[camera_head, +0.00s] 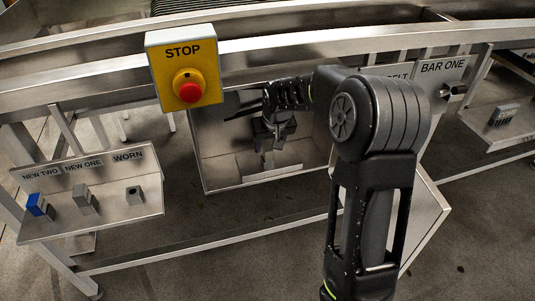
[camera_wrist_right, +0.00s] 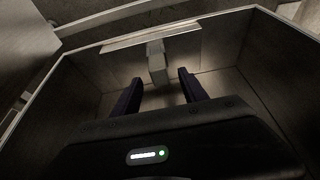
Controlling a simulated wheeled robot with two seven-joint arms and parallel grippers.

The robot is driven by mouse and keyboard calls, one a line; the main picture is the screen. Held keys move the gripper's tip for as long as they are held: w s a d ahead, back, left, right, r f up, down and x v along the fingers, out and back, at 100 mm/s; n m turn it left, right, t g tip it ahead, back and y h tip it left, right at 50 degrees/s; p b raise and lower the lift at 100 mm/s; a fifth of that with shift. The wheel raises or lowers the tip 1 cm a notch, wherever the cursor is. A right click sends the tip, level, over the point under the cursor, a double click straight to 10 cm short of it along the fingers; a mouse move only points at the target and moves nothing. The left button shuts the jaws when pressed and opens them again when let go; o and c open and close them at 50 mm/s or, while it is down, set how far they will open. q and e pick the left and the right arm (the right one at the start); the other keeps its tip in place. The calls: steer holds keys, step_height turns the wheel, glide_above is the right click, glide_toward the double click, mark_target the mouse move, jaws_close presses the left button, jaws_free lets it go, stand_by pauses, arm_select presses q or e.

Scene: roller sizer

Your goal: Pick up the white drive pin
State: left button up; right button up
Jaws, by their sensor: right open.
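My right gripper (camera_head: 268,148) reaches into an open grey metal box (camera_head: 222,183) below the conveyor frame. In the right wrist view the right gripper (camera_wrist_right: 161,88) is open, with its two dark fingers apart. A pale upright block-like piece (camera_wrist_right: 157,62) stands beyond the fingertips, roughly in line with the gap between them. It joins or touches a pale ledge (camera_wrist_right: 150,36) at its top. I cannot tell whether this piece is the white drive pin. No other clearly white pin shows. My left gripper is not in view.
A yellow STOP box (camera_head: 182,66) with a red button hangs above the box on the left. A left shelf (camera_head: 110,215) holds a blue block (camera_head: 37,204) and grey blocks under NEW TWO, NEW ONE and WORN labels. The box walls enclose the gripper.

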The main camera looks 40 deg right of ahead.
mark_target(268, 148)
steer(key=x, duration=0.4)
steer(key=shift+f+b, duration=0.1)
steer(key=shift+b, duration=0.2)
steer(key=shift+c, duration=0.2)
jaws_close()
stand_by(0.4)
